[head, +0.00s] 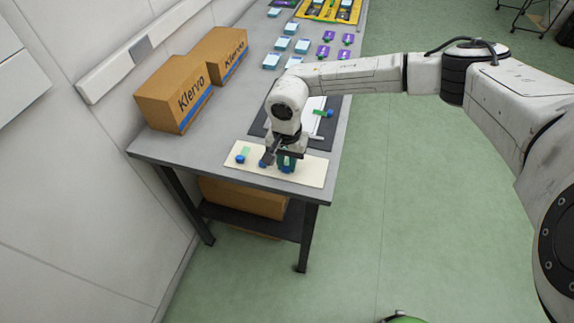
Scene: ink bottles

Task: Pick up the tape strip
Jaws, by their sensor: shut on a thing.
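My gripper (284,155) points down over the cream board (312,173) at the near end of the table. It is shut on a small green piece (288,161), which looks like a tape strip; the fingers hide much of it. A blue piece (287,169) shows just below. Whether the green piece touches the board is too small to tell. A pale green strip (244,151) with a blue piece (240,160) lies left on the board. Another blue piece (262,164) sits beside my fingers. A green strip (321,113) lies farther back, next to a blue piece.
The grey table (190,153) stands along the wall, with Klervo boxes (172,95) at left. A dark mat (320,136) with a white sheet lies behind the board. Several light-blue and purple items (323,51) and a yellow tray (327,17) are farther back.

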